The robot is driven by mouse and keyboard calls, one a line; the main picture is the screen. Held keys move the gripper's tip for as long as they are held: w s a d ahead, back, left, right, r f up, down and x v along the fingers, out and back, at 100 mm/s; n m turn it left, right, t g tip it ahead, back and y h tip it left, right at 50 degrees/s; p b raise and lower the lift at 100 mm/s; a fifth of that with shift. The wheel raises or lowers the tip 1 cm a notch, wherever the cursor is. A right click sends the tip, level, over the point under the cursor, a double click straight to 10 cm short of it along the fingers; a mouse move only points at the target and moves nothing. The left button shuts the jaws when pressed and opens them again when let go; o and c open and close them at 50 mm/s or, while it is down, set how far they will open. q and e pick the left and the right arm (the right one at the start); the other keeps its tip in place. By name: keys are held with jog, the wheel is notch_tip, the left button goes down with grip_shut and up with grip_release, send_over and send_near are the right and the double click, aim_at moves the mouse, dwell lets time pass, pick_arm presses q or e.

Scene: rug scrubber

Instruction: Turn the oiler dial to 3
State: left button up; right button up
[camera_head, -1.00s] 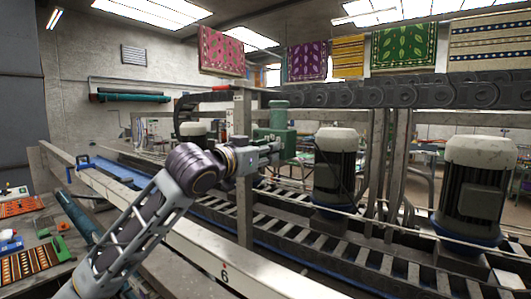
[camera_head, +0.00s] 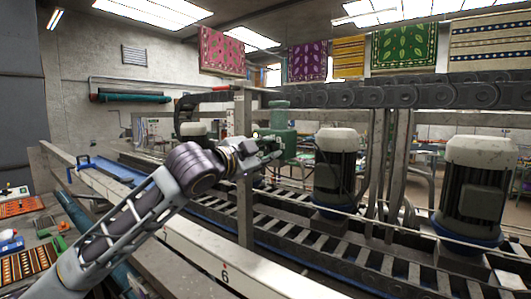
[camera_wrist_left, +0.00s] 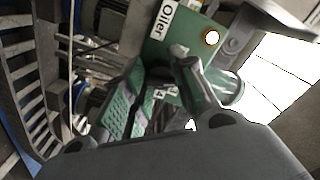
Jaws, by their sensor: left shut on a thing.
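The green oiler (camera_head: 279,122) stands on the machine behind the post in the head view. In the left wrist view the oiler (camera_wrist_left: 182,28) fills the top middle, with a white "Oiler" label and a lit round lamp on its face. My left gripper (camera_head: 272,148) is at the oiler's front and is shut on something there. In the left wrist view my left gripper (camera_wrist_left: 160,95) has its fingers at the dial's place, and a small white plate with what looks like a "4" shows between them. The dial and its pointer are mostly hidden by the fingers. My right gripper is not in view.
A grey post (camera_head: 243,185) stands close beside my left wrist. Motors with white caps (camera_head: 336,140) stand to the right of the oiler. A chain rail (camera_head: 400,93) runs above, and a long rail marked 6 (camera_head: 240,277) crosses in front.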

pick_arm(q)
jog(key=m, duration=0.5)
jog(key=shift+m, duration=0.3)
jog(key=m, duration=0.5)
jog(key=shift+f, duration=0.1)
jog(key=shift+d, duration=0.1)
jog(key=o, duration=1)
jog(key=shift+o, duration=0.2)
jog(key=shift+s+a, duration=0.1)
jog(key=shift+a, duration=0.1)
jog(key=v, duration=1.1)
jog(key=shift+s+a, duration=0.15)
jog(key=shift+s, duration=0.15)
